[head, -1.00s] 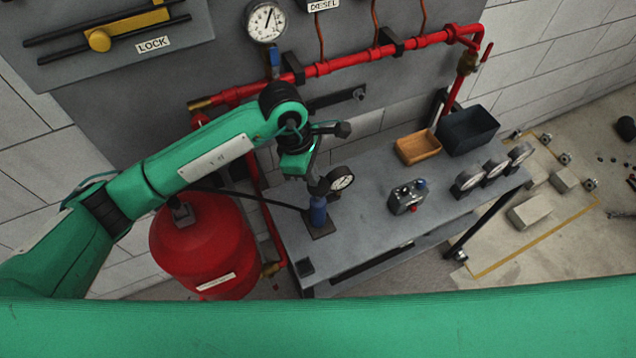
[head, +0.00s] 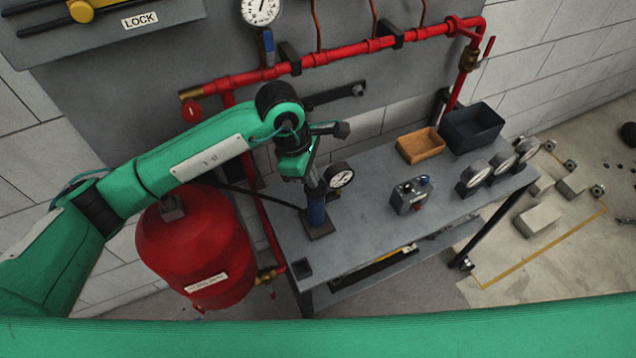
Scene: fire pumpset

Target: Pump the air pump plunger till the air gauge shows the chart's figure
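The air pump is a small blue cylinder (head: 317,214) on a dark base plate, upright near the left end of the grey bench. A round white-faced air gauge (head: 341,175) stands beside it, and its reading is too small to make out. My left gripper (head: 313,184) points down at the pump's top, and its dark fingers overlap the upper end of the pump. The plunger handle is hidden behind the hand, and I cannot tell whether the fingers are closed on it. My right gripper is out of view. I see no readable chart.
The bench (head: 365,225) also carries a small grey device (head: 411,195), several gauges at its right end, a tan tray (head: 420,147) and a dark bin (head: 470,128). A red tank (head: 195,245) stands left of the bench. A red pipe (head: 350,57) runs along the wall behind.

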